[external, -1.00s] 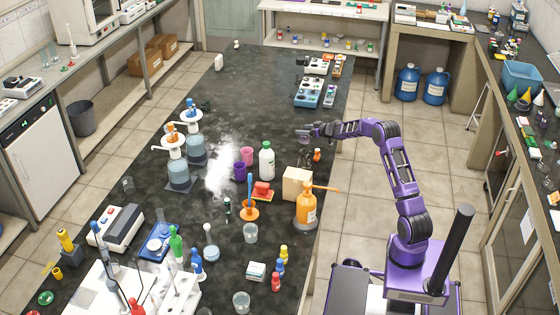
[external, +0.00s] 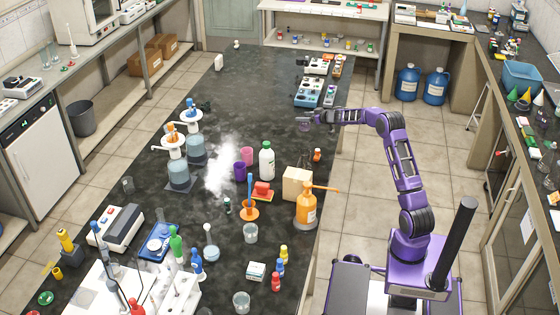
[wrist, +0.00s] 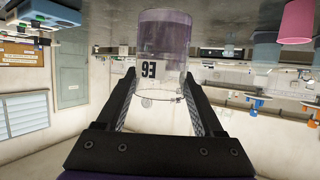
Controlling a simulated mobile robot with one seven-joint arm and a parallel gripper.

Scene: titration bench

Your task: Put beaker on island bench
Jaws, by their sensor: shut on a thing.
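My gripper (external: 305,121) is shut on the beaker (wrist: 163,42), seen between its two fingers in the wrist view. The beaker is clear with dark markings and holds a purple-tinted content. The wrist picture is upside down, so the beaker's lower end points to the top of the frame. In the external view, the gripper and beaker are small, over the right part of the dark island bench (external: 240,90). The gap between beaker and bench top is hard to judge.
A white bottle (external: 266,160), a tan block (external: 297,184), an orange bottle (external: 307,208) and a small orange-capped bottle (external: 317,155) stand nearer the camera. Blue and white devices (external: 308,93) stand farther along the right edge. The bench middle beyond the burette stands is clear.

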